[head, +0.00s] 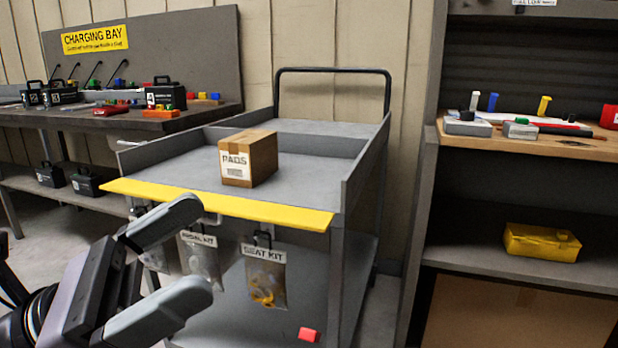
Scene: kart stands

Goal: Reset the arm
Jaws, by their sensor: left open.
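My left gripper (186,262) comes in from the lower left with its two grey fingers spread apart and nothing between them. It is in front of the grey cart (362,168), below and left of the cart's yellow front edge (215,203). My right gripper does not show. A brown cardboard box (264,158) labelled PADS stands on the cart's top tray, apart from the gripper.
Hanging bags, one labelled SEAT KIT (265,278), hang under the cart's front edge. A red block (308,334) lies on the lower shelf. The charging bay bench (100,122) is at left. A shelf unit with a yellow case (540,243) is at right.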

